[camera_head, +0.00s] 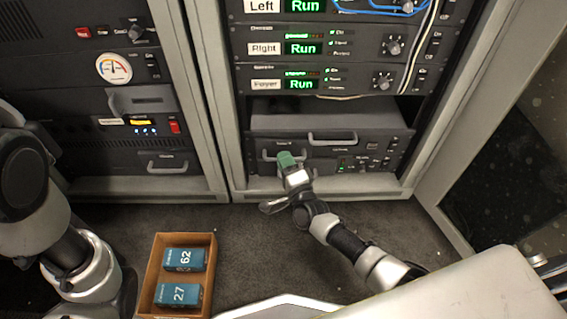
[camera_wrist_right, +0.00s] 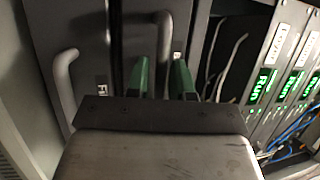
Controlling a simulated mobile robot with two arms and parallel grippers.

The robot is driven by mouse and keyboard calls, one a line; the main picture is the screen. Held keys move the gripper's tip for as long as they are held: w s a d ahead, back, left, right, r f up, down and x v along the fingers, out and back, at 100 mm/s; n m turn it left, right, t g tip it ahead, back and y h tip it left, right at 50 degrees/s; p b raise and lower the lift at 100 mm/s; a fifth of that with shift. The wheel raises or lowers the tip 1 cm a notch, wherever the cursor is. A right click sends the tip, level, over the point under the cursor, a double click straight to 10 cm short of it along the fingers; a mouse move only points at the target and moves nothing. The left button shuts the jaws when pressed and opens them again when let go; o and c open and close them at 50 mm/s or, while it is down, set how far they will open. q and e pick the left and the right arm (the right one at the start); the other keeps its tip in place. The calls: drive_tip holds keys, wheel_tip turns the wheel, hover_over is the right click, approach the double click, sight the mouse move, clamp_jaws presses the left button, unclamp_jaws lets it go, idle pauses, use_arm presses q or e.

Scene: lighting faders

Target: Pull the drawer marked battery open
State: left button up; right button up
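The lower right rack holds two low drawer fronts with bar handles. A label beside that handle is mostly hidden, so I cannot read "battery". Another handle (camera_wrist_right: 65,85) with a partly hidden label is to the left.
A cardboard box (camera_head: 157,272) with two blue packs stands on the floor. An open rack door (camera_head: 440,215) bounds the right side.

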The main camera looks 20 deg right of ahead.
drive_tip(key=shift+w+r, duration=0.1)
drive_tip(key=shift+w, duration=0.35)
drive_tip(key=shift+c, duration=0.2)
clamp_jaws()
